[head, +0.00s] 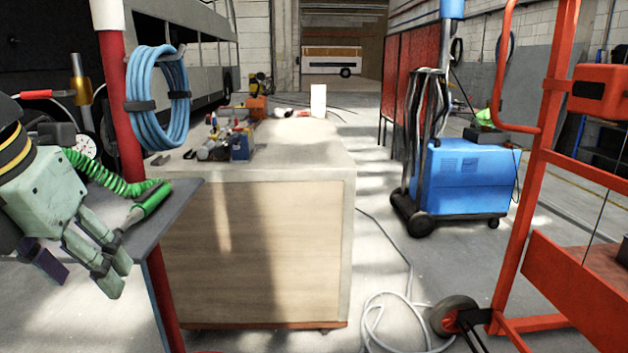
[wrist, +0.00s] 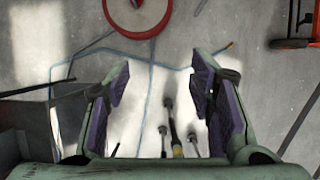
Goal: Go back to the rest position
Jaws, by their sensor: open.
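My gripper (head: 105,268) hangs at the left of the head view, close to a dark shelf (head: 185,205) on a red and white post. In the wrist view my gripper (wrist: 165,110) has its purple-padded fingers spread wide, with nothing held between them. Below the fingers the wrist view shows the grey floor (wrist: 230,55) with bright light patches. Some thin rods (wrist: 175,135) show between the fingers, and I cannot tell how far below they are.
A green tool with a coiled hose (head: 150,200) lies on the shelf beside my gripper. A blue hose coil (head: 158,98) hangs on the post. A workbench (head: 255,250) with tools stands ahead. A blue welder (head: 465,178) and a red trolley (head: 535,190) stand right. Cable lies on the floor.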

